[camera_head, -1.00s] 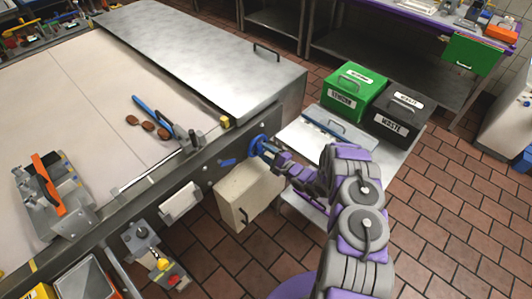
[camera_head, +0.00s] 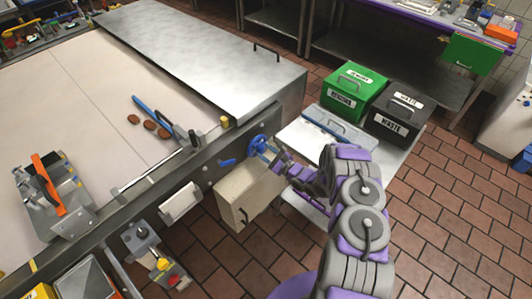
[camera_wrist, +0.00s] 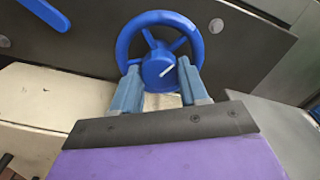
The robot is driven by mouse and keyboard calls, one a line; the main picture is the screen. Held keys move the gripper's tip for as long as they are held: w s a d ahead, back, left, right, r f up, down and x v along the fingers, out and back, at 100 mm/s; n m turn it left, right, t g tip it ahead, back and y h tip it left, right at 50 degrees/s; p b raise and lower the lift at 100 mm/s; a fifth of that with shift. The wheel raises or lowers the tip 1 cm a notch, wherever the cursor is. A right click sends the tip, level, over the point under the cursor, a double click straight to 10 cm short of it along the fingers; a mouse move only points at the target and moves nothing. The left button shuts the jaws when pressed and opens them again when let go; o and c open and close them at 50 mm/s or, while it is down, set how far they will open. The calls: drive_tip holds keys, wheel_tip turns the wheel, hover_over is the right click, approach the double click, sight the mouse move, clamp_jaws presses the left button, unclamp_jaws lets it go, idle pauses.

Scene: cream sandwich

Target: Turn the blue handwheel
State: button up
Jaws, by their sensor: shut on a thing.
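The blue handwheel (camera_head: 257,143) is mounted on the dark side rail of the conveyor, left of my arm. In the wrist view, the handwheel (camera_wrist: 126,34) faces me, with a round rim, spokes and a central hub bearing a white line that slants up to the right. My gripper (camera_wrist: 160,76) has one finger on each side of the hub, within the lower part of the rim, and is shut on the hub. In the head view my gripper (camera_head: 269,153) is small, at the wheel's lower right.
A blue lever (camera_head: 228,162) sits on the rail left of the wheel. A cream box (camera_head: 240,196) hangs below. A side table (camera_head: 300,137) at right carries a blue-grey tray, a green bin (camera_head: 354,87) and a black waste bin (camera_head: 398,117). Brick-tiled floor lies open at right.

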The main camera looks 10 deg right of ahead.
drive_tip(key=shift+f, duration=0.25)
drive_tip(key=o, duration=0.8)
drive_tip(key=shift+d+f, duration=0.1)
drive_tip(key=shift+o, duration=1.3)
drive_tip(key=shift+r, duration=0.2)
drive_tip(key=p+v, duration=0.2)
drive_tip(key=v, duration=1.5)
drive_tip(key=shift+d, duration=0.15)
drive_tip(key=shift+s, duration=0.1)
